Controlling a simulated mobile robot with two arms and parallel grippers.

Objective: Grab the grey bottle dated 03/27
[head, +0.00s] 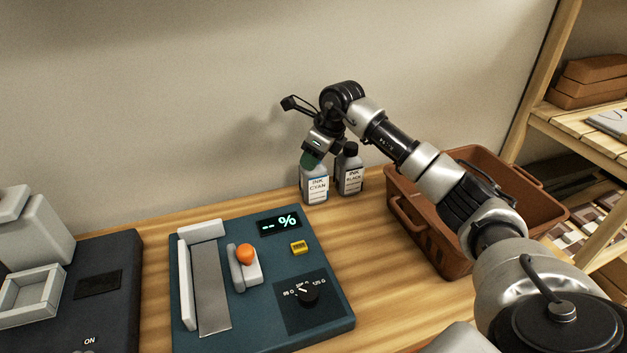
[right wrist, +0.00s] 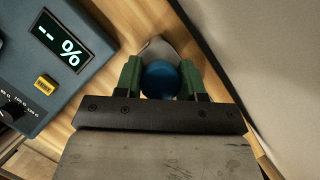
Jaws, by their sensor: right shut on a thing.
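A grey-white bottle labelled INK CYAN (head: 314,186) stands upright on the wooden table by the wall. My right gripper (head: 313,158) comes down on it from above and is shut on its top. In the right wrist view, the green fingers of my right gripper (right wrist: 161,78) sit on both sides of the bottle's blue cap (right wrist: 160,80). A second grey bottle, labelled INK BLACK with a black cap (head: 350,172), stands just to the right. I cannot read a date on either label. My left gripper is not in view.
A blue-grey press panel with a % display (head: 279,222) lies in front of the bottles. A brown basket (head: 437,236) stands to the right, under my right arm. A dark machine (head: 105,270) is at the left. Shelves (head: 575,130) stand far right.

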